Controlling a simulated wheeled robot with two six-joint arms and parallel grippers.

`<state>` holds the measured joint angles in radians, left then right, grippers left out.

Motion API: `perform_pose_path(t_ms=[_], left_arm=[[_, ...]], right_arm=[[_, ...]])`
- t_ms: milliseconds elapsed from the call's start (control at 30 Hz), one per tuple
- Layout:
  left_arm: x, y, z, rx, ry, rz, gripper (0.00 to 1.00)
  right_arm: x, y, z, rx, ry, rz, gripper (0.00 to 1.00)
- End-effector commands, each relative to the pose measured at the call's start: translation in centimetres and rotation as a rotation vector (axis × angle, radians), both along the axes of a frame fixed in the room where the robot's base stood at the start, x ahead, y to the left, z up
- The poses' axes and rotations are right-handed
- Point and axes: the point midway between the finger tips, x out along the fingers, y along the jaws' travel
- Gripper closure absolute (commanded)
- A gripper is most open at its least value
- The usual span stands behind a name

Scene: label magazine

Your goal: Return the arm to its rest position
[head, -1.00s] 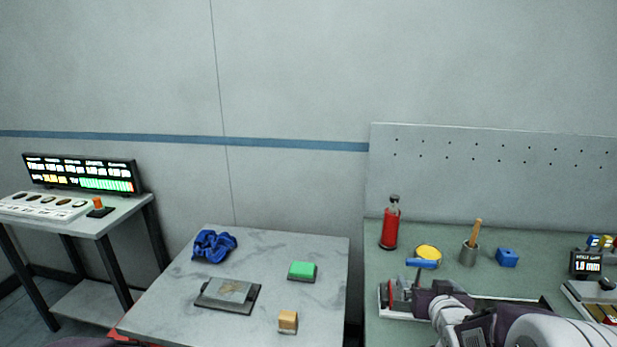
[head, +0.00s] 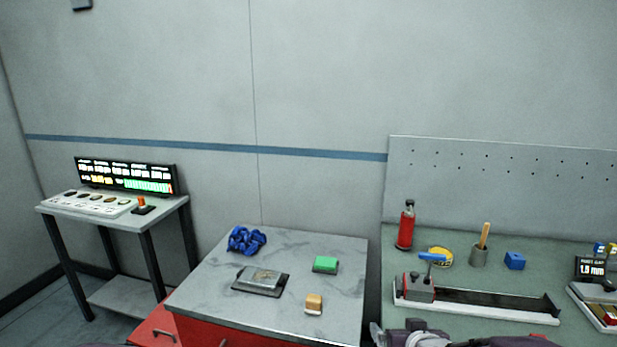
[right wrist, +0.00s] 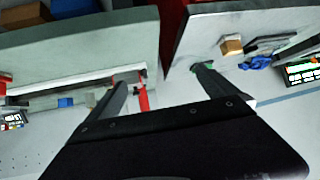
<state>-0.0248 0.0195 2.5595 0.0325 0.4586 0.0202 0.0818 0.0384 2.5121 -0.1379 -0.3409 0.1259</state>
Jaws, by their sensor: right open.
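My right gripper (head: 378,334) shows at the bottom edge of the head view, in front of the right bench and near the gap between the two worktops. In the right wrist view its two fingers (right wrist: 160,78) are spread apart with nothing between them. The rest of the right arm is mostly cut off by the frame. My left gripper is out of view.
The green bench (head: 400,270) carries a red bottle (head: 406,228), yellow tape roll (head: 441,258), cup with a wooden handle (head: 479,256), blue block (head: 514,261) and 1.5 mm display (head: 590,268). The marble-topped cabinet (head: 215,283) holds small items. A console table (head: 115,218) stands left.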

Motion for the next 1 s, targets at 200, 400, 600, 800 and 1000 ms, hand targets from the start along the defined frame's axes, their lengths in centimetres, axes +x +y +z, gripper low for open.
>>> perform_pose_path(t_ms=[200,400,600,800,1000], left_arm=[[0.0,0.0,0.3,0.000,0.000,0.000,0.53],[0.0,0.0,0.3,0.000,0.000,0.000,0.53],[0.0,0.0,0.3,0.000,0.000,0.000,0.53],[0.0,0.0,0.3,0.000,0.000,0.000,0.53],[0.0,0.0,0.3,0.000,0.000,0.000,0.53]], right_arm=[[-7.8,2.9,-6.2,0.005,0.397,0.037,0.02],[-16.4,3.1,-9.5,0.026,0.757,0.026,0.02],[-18.1,3.2,-9.7,0.023,0.830,0.038,0.02],[-18.1,3.1,-9.7,0.023,0.828,0.037,0.02],[-18.0,3.1,-9.7,0.023,0.827,0.037,0.02]])
